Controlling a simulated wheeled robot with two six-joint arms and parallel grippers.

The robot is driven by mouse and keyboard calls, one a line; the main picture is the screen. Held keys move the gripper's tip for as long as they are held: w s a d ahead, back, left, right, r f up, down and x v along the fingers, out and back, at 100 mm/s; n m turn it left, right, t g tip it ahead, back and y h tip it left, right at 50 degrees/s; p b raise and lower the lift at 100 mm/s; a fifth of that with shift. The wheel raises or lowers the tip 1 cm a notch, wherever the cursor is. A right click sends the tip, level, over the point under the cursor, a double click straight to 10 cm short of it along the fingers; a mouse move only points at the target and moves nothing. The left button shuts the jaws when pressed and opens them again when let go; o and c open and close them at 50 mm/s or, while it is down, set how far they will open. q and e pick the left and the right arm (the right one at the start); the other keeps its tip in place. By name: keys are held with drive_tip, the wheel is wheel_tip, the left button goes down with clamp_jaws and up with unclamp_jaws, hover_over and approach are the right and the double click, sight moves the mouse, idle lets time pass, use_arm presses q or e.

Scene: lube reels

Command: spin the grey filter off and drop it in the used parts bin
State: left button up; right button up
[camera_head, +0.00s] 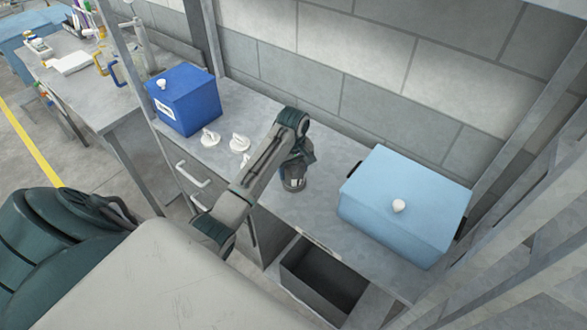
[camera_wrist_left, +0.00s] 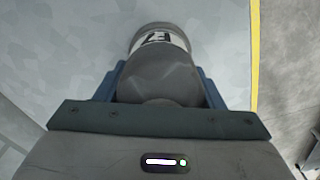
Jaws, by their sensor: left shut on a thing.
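My left gripper (camera_head: 294,170) is over the bench, between the dark blue box and the light blue box. In the left wrist view its blue fingers (camera_wrist_left: 160,88) are shut on the sides of the grey filter (camera_wrist_left: 162,72), a rounded cylinder with a white band and dark lettering. In the head view the filter (camera_head: 293,184) shows small under the gripper; I cannot tell whether it touches anything below. An open grey bin (camera_head: 322,281), empty where I can see inside, sits at the bench front; its label is not readable. My right gripper is out of view.
A dark blue box (camera_head: 188,104) and several small white pieces (camera_head: 239,143) stand left of my arm. A light blue lidded box (camera_head: 410,212) stands to the right. Metal posts (camera_head: 540,130) rise at the right edge. Bare bench lies between gripper and light blue box.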

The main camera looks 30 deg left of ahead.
use_arm(q)
drive_tip(key=shift+s+d+f, duration=0.1)
drive_tip(key=shift+s+f, duration=0.05)
drive_tip(key=shift+f, duration=0.1)
